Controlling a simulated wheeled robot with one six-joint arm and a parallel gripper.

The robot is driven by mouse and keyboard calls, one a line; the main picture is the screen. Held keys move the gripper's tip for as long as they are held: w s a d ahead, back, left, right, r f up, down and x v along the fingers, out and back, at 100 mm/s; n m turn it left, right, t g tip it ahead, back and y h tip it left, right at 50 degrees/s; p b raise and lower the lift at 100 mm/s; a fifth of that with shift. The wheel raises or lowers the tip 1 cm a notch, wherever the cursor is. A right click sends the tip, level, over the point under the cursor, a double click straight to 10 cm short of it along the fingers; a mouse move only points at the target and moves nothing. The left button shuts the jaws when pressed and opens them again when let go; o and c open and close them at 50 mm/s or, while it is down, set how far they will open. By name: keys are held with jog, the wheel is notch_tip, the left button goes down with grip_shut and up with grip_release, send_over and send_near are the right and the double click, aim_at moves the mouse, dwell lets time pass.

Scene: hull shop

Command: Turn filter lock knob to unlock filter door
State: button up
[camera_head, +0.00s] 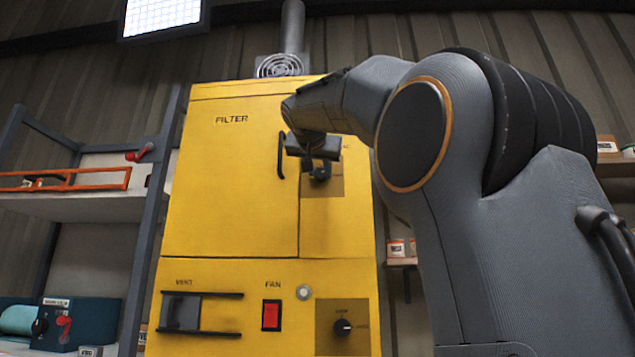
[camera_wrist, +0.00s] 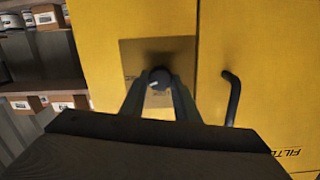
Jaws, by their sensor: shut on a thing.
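The yellow filter cabinet (camera_head: 225,180) stands ahead, with a closed door marked FILTER and a black door handle (camera_head: 281,155). The filter lock knob (camera_wrist: 160,79) is a dark round knob with a pale mark, on a brownish plate right of the door in the head view. My gripper (camera_wrist: 160,88) reaches it, its two fingers one on each side of the knob, shut on it. In the head view my gripper (camera_head: 319,172) hides most of the knob and part of its plate. The handle also shows in the wrist view (camera_wrist: 232,98), right of the fingers.
Below the door are a vent with bars (camera_head: 195,312), a red fan switch (camera_head: 271,315) and a second black knob (camera_head: 342,327). A shelf rack (camera_head: 75,205) stands left. Shelves with boxes show in the wrist view (camera_wrist: 45,85).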

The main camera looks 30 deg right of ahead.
jog(key=shift+m+y+b, duration=0.3)
jog(key=shift+m+b, duration=0.95)
jog(key=shift+m, duration=0.85)
jog(key=o, duration=1)
jog(key=shift+o, duration=0.2)
jog(key=b+v, duration=0.1)
jog(key=v, duration=0.6)
jog(key=shift+s+a, duration=0.2)
jog(key=shift+s, duration=0.1)
